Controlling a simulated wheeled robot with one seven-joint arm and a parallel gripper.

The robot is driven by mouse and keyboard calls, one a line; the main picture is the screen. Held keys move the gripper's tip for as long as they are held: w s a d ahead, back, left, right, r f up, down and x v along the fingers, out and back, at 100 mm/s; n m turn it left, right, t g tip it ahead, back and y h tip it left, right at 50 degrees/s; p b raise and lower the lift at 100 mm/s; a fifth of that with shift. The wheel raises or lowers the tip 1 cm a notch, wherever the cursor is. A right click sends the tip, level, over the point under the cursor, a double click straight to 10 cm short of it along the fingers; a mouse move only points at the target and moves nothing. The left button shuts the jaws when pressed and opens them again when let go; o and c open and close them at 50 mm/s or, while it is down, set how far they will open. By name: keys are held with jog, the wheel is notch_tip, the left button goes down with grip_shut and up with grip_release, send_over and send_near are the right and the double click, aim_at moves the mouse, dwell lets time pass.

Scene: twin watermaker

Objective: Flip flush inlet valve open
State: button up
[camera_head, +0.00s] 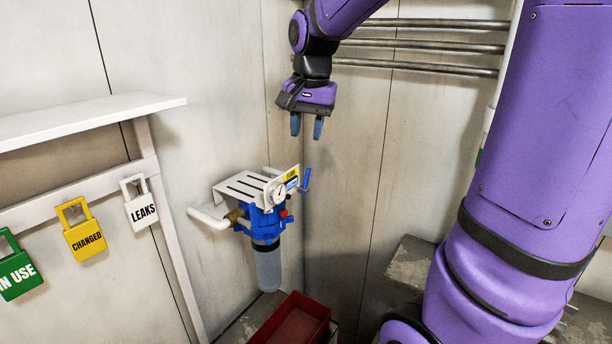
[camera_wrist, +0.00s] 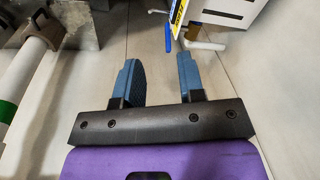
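The filter unit (camera_head: 262,222) is blue with a clear bowl below, and hangs under a white slotted bracket (camera_head: 243,187) on the wall. A blue valve handle (camera_head: 306,180) stands up at the right end of the bracket. In the wrist view a blue handle (camera_wrist: 168,37) shows at the top, just beyond the fingertips, beside the white bracket (camera_wrist: 222,12). My gripper (camera_head: 307,128) is above the handle and apart from it, fingers pointing down. In the wrist view my gripper (camera_wrist: 158,62) is open with nothing between its fingers. The handle's lower end is partly hidden.
A red bin (camera_head: 293,322) stands below. Padlock-shaped tags (camera_head: 84,238) hang from a shelf frame at left. Metal pipes (camera_head: 430,45) run along the back wall. My purple arm fills the right.

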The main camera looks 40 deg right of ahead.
aim_at(306, 174)
jog(key=w+d+f+m+g, duration=0.2)
jog(key=w+d+f+m, duration=0.25)
jog(key=w, duration=0.25)
jog(key=f, duration=1.1)
jog(key=shift+w+d, duration=0.1)
jog(key=shift+d, duration=0.2)
jog(key=shift+c, duration=0.4)
grip_shut()
